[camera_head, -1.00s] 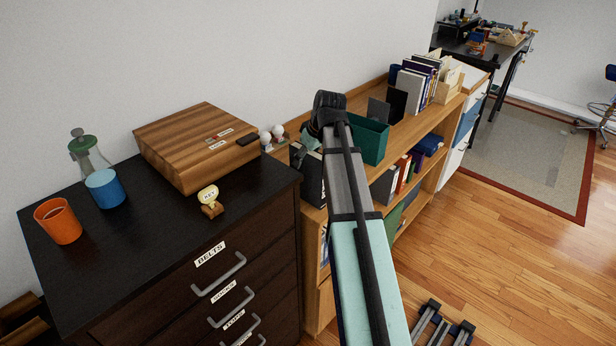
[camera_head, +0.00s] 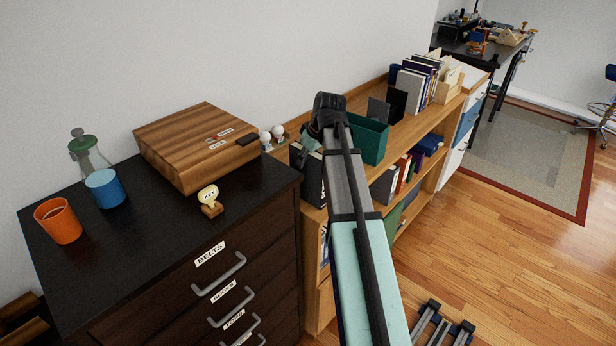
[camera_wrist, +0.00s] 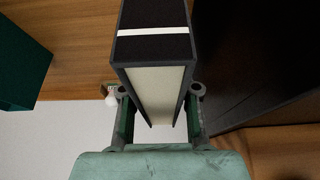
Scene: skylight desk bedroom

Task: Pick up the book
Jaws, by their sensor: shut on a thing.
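A black book (camera_wrist: 153,45) with a white stripe and cream page edges stands between the two fingers of my gripper (camera_wrist: 158,120) in the wrist view. The fingers are shut on it, one on each cover. In the head view the dark book (camera_head: 312,178) shows at the left end of the wooden shelf unit, beside the dresser. My arm hides the gripper's fingers there. I cannot tell whether the book still touches the shelf.
A dark dresser (camera_head: 150,235) stands close on the left, with a wooden box (camera_head: 195,140) on it. A green bin (camera_head: 372,140) sits on the shelf unit (camera_head: 425,122) to the right, with several upright books (camera_head: 415,82) farther along.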

